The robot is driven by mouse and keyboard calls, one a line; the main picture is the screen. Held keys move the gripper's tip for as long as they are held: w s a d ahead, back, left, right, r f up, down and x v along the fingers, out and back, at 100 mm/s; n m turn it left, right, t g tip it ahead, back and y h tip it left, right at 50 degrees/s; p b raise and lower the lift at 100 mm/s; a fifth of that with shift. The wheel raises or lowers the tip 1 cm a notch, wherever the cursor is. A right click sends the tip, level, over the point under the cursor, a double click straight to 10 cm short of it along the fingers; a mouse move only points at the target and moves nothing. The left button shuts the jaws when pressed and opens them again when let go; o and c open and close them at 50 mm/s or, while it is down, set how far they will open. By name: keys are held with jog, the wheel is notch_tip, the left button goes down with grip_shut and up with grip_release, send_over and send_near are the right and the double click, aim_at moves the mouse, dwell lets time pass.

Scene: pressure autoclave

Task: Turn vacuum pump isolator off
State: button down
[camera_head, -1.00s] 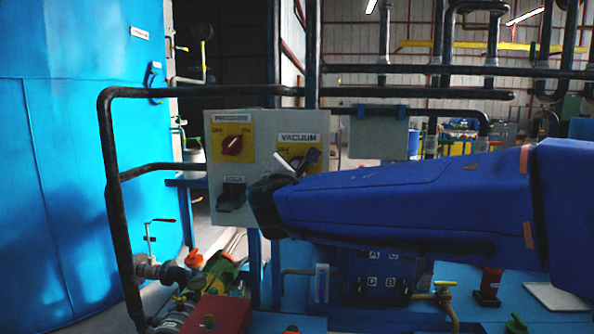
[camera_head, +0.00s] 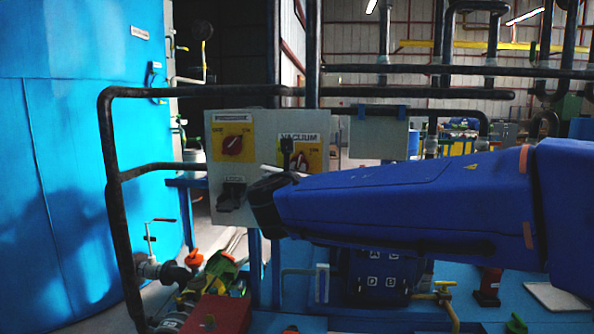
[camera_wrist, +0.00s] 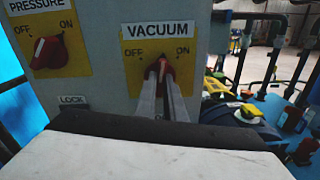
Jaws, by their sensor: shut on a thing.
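The vacuum isolator is a red rotary knob on a yellow plate (camera_wrist: 188,52) marked OFF at left and ON at right, under a VACUUM label. In the wrist view the two fingers of my gripper (camera_wrist: 161,86) are shut on the red vacuum knob (camera_wrist: 161,68), one on each side. Its white mark points about straight up, between OFF and ON. In the head view the vacuum knob (camera_head: 301,160) shows just above my blue arm, and my gripper is partly hidden by the wrist.
A similar red pressure knob (camera_wrist: 46,52) sits to the left on the same grey panel (camera_head: 260,128). A black lock switch (camera_head: 231,196) is below it. Pipes and valves (camera_wrist: 254,112) stand to the right.

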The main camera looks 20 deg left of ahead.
jog(key=n, duration=0.5)
jog(key=shift+n, duration=0.3)
jog(key=n, duration=0.5)
jog(key=shift+n, duration=0.4)
jog(key=c, duration=1.8)
grip_release()
jog(key=shift+c, duration=0.2)
jog(key=shift+s, duration=0.15)
jog(key=v, duration=1.7)
